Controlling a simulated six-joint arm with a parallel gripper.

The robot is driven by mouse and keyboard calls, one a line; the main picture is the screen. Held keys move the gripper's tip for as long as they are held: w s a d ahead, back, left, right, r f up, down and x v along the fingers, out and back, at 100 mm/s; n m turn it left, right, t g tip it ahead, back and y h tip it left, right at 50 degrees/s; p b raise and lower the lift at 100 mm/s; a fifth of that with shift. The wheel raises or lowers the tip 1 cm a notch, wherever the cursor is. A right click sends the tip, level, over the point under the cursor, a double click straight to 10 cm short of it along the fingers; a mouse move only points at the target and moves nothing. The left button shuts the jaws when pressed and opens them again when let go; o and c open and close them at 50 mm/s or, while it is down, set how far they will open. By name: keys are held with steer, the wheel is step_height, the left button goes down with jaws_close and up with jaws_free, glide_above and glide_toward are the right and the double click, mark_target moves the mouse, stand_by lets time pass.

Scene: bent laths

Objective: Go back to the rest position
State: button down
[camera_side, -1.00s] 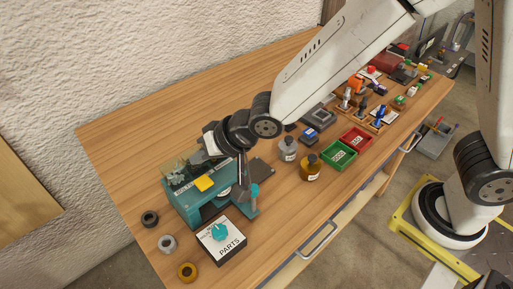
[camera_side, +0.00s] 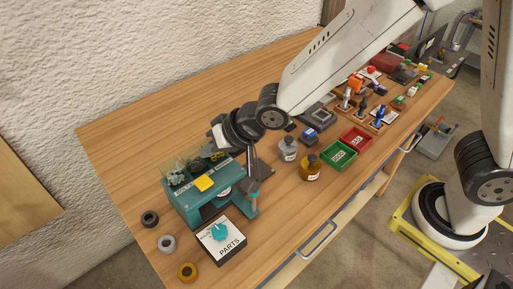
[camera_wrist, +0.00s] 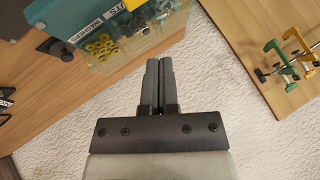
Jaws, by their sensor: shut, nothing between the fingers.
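My gripper (camera_wrist: 160,83) is shut and empty, its two grey fingers side by side in the wrist view. In the side view my gripper (camera_side: 252,163) hangs beside the teal machine (camera_side: 190,205), over the wooden workbench (camera_side: 150,120). The machine has a yellow button on top and clear bins of small parts at its back. In the wrist view the clear bin (camera_wrist: 130,38) holds yellow rings and dark bits, just beyond the fingers. I cannot tell how high the fingers are above the bench.
A PARTS box (camera_side: 222,240) with a teal knob stands in front of the machine. Rings (camera_side: 167,243) lie at the left. Two bottles (camera_side: 310,168), a green tray (camera_side: 338,157) and a red tray (camera_side: 357,139) stand to the right. The bench's far left is bare.

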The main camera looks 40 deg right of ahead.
steer(key=s+d+f+g+h, duration=0.1)
steer(key=s+d, duration=0.2)
steer(key=d, duration=0.5)
steer(key=s+d+f+n+g+h, duration=0.1)
steer(key=s+d, duration=0.3)
steer(key=d, duration=0.4)
steer(key=s+d+f+g+h, duration=0.1)
steer(key=s+d, duration=0.3)
steer(key=d, duration=0.4)
steer(key=shift+s+d+f+n+g+h, duration=0.15)
steer(key=shift+s+n+g+h, duration=0.2)
steer(key=shift+g+h, duration=0.55)
steer(key=c, duration=1.3)
jaws_free()
steer(key=shift+w, duration=0.15)
